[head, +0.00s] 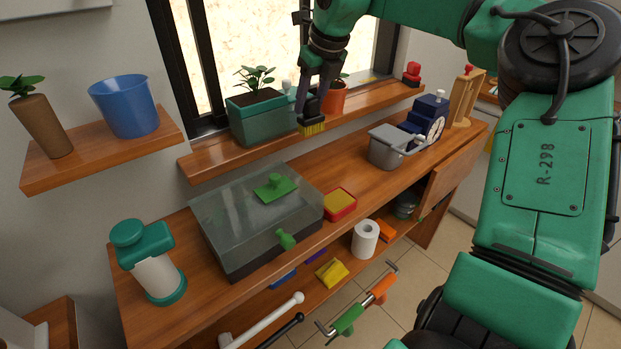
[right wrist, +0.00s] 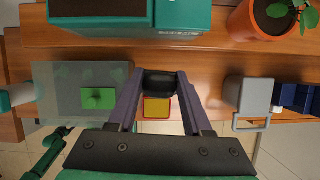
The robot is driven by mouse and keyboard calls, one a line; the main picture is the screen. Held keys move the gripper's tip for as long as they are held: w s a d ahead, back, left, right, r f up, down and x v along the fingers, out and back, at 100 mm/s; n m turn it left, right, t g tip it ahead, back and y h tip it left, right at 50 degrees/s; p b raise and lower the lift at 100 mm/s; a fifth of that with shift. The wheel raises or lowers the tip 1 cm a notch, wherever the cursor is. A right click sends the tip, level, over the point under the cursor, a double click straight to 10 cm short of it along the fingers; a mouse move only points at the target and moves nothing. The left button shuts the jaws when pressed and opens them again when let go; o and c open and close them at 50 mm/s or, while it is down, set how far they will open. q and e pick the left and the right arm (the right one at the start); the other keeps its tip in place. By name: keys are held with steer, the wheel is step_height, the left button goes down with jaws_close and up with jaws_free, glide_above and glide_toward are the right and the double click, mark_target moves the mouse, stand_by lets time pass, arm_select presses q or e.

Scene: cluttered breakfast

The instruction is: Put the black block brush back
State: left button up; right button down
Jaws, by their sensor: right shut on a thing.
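The black block brush (head: 309,111) has a black body and yellow bristles that point down. My right gripper (head: 314,97) is shut on its body and holds it in front of the window shelf, between the green planter and the orange pot. In the right wrist view the brush's black body (right wrist: 160,83) sits between the two fingertips. The bristles are hidden there. I cannot tell whether the brush touches the shelf. My left gripper is not in view in the head view.
The window shelf (head: 205,163) bears a teal planter (head: 257,117) and an orange pot (head: 333,99). Below are a lidded clear box (head: 235,215), a red-and-yellow box (head: 340,204), a grey bin (head: 384,151) and a teal-topped dispenser (head: 155,270). The worktop between red box and bin is clear.

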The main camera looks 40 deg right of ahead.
step_height(320, 180, down, 17)
steer(key=shift+d+f+p, duration=0.1)
steer(key=shift+f+p, duration=0.1)
steer(key=shift+p, duration=0.2)
steer(key=shift+c, duration=1.7)
jaws_free()
steer(key=b+v, duration=0.2)
steer(key=v, duration=1.2)
steer(key=shift+r, duration=0.15)
